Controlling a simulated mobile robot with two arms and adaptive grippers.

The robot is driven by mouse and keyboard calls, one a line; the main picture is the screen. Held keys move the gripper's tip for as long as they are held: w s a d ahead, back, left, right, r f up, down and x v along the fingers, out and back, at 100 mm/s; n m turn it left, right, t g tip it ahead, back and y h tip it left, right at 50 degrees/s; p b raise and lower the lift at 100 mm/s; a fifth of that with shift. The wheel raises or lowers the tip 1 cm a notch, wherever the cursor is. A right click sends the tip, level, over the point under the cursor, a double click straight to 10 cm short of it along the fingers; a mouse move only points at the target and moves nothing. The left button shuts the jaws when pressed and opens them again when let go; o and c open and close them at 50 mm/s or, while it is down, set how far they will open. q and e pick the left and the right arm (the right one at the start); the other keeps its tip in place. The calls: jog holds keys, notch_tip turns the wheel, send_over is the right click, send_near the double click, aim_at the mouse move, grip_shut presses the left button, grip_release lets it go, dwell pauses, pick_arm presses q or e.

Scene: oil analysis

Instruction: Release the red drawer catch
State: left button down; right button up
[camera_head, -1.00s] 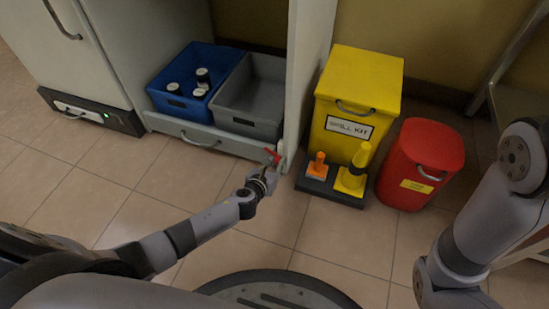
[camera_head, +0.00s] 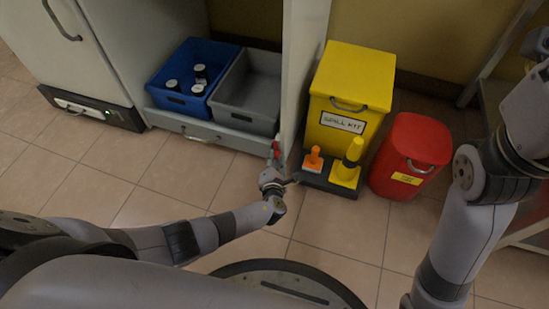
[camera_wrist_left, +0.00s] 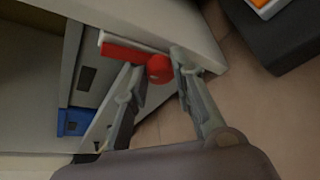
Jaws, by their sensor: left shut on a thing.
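The red drawer catch (camera_head: 275,149) is at the right end of the low drawer (camera_head: 222,135), by the cabinet's side panel. In the left wrist view it shows as a red bar (camera_wrist_left: 122,52) with a round red knob (camera_wrist_left: 159,68), beside a white block. My left gripper (camera_head: 277,168) is at the catch, and its two fingers (camera_wrist_left: 157,64) are shut on the knob.
Tiled floor in front is clear.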

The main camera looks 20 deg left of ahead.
aim_at(275, 142)
pick_arm(q)
jog(key=shift+m+y, duration=0.3)
jog(key=shift+m, duration=0.1)
dwell(0.3)
jog(key=c, duration=1.3)
grip_release()
jog(key=shift+c, duration=0.2)
jog(key=shift+r, duration=4.95)
